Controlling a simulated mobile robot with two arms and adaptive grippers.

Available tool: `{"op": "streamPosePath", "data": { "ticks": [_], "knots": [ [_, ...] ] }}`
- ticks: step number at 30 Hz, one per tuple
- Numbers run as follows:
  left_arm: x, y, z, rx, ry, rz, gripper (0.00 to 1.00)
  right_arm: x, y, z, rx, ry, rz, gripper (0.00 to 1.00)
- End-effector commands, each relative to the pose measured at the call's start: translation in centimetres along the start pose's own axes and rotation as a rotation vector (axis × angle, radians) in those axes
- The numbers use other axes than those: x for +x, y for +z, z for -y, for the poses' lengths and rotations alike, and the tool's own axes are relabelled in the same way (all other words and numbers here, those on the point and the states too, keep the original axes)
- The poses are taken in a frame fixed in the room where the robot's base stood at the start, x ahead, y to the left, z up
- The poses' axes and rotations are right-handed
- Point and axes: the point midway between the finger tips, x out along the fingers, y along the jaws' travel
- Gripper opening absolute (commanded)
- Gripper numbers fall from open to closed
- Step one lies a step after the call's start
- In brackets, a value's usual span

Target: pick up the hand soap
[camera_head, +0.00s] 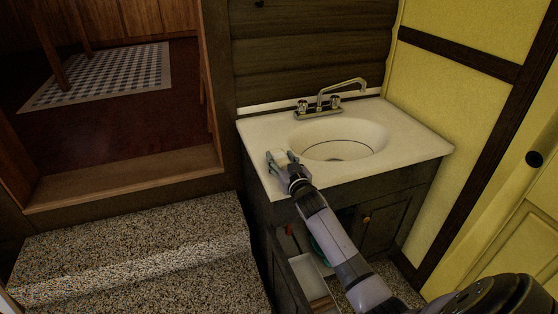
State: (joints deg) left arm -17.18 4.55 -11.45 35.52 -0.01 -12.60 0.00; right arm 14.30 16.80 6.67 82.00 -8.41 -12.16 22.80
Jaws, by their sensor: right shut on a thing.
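My right gripper (280,160) is over the left front part of the white sink counter (405,130), left of the basin. It is shut on a small pale thing (281,157) between its fingers, which I take for the hand soap. The fingers cover much of it, so its shape and label cannot be made out. I cannot tell whether it still touches the counter. My left gripper is not in view.
The basin (340,138) and metal faucet (335,95) are right of and behind the gripper. Below my arm the cabinet (375,215) stands open, with a pale box-like thing (308,278) inside. A speckled step (140,250) is at left, a yellow wall (450,85) at right.

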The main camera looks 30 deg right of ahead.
Motion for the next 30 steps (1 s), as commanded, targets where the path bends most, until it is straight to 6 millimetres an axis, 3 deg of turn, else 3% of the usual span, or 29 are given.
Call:
{"op": "streamPosePath", "data": {
  "ticks": [5, 11, 17, 24, 30],
  "knots": [
    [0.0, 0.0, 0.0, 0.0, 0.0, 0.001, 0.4, 0.0, -0.2, 0.0, -0.001, 0.0, 0.0, 0.16],
    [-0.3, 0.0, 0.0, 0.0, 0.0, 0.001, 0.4, -0.1, -2.2, 0.0, -0.003, 0.0, -0.003, 0.16],
    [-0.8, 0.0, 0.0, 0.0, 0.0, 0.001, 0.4, -0.3, -6.3, 0.0, -0.002, 0.0, -0.006, 0.16],
    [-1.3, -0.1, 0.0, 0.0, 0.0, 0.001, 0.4, -0.6, -12.9, 0.0, -0.002, -0.001, -0.008, 0.16],
    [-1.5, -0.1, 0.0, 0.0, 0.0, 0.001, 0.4, -0.8, -17.4, 0.0, -0.002, 0.0, -0.005, 0.16]
  ]
}}
